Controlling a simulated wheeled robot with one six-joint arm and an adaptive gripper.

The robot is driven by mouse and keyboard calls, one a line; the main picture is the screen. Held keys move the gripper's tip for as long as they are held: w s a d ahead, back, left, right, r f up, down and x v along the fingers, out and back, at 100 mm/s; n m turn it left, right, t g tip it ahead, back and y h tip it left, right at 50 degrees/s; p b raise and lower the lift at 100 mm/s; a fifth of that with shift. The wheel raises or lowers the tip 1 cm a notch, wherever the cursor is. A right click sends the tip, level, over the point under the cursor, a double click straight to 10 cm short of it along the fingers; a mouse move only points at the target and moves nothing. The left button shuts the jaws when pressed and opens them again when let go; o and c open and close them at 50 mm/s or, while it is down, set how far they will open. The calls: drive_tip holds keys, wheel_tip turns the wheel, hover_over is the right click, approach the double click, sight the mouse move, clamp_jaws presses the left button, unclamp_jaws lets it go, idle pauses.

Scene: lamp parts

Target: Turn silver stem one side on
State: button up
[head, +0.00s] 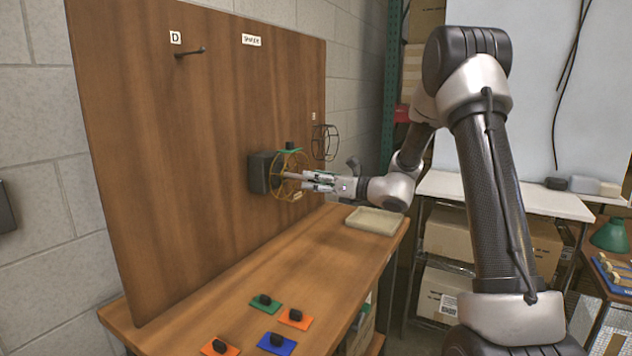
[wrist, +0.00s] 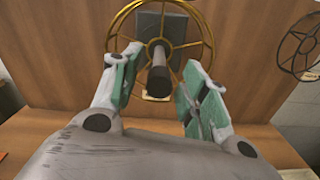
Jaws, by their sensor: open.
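A stem (wrist: 158,78) sticks out from the hub of a gold wire wheel (wrist: 206,50) on the upright wooden board. In the head view the stem (head: 291,175) points toward my gripper (head: 318,181), and the gold wheel (head: 276,184) stands in front of a dark block (head: 258,172). My gripper (wrist: 160,82) is open. In the wrist view its green-padded fingers lie left and right of the stem, with a visible gap on each side. I cannot tell how deep the stem's end lies between them.
A dark wire wheel (head: 325,142) is on the board to the right, and a peg (head: 190,52) is at upper left. A shallow tray (head: 374,221) is at the table's right edge. Several coloured plates with black knobs, including a blue one (head: 277,344), lie in front.

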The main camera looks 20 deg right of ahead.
clamp_jaws()
drive_tip(key=shift+n, duration=0.4)
drive_tip(key=n, duration=1)
drive_tip(key=shift+n, duration=0.4)
idle(0.4)
unclamp_jaws()
drive_tip(key=shift+s, duration=0.1)
